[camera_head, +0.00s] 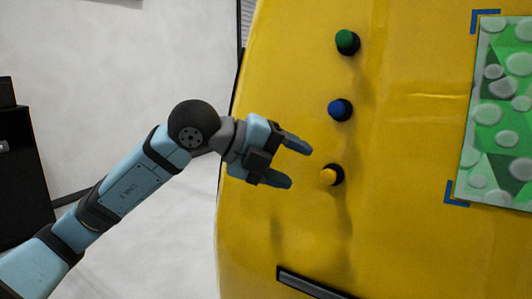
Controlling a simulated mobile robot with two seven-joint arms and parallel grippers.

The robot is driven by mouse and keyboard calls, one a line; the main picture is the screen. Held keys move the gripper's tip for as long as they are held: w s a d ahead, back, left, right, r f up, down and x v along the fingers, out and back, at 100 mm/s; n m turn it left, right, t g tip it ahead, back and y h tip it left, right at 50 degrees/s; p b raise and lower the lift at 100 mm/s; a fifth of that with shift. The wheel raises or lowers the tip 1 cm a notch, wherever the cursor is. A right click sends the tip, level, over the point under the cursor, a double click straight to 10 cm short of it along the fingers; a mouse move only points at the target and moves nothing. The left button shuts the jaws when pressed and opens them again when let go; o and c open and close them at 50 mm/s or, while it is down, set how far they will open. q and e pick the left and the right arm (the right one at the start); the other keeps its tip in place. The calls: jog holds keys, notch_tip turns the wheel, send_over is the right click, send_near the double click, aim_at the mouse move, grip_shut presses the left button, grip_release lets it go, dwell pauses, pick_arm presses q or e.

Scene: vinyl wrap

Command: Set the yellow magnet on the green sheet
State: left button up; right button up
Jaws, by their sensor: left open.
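The yellow magnet (329,176), a small knob with a dark base, sits on the yellow panel (400,130), below the blue one. The green sheet (490,120), patterned with pale round spots, lies on the panel at the right edge of the head view and is partly cut off. My left gripper (302,166) is open and empty. Its two fingers point right toward the yellow magnet, with the tips just left of it in the picture. I cannot tell the exact gap in depth. My right gripper does not show.
A green magnet (346,42) and a blue magnet (340,110) sit in a column above the yellow one. Blue corner marks (455,195) frame the sheet. A dark handle (312,284) is at the panel's bottom. The panel between magnets and sheet is clear.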

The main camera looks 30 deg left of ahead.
aim_at(329, 179)
pick_arm(q)
jog(key=x, duration=0.8)
jog(key=c, duration=0.8)
jog(key=o, duration=0.3)
jog(key=c, duration=0.4)
jog(key=shift+s, duration=0.15)
jog(key=shift+s+r, duration=0.1)
jog(key=shift+s, duration=0.15)
jog(key=shift+s, duration=0.1)
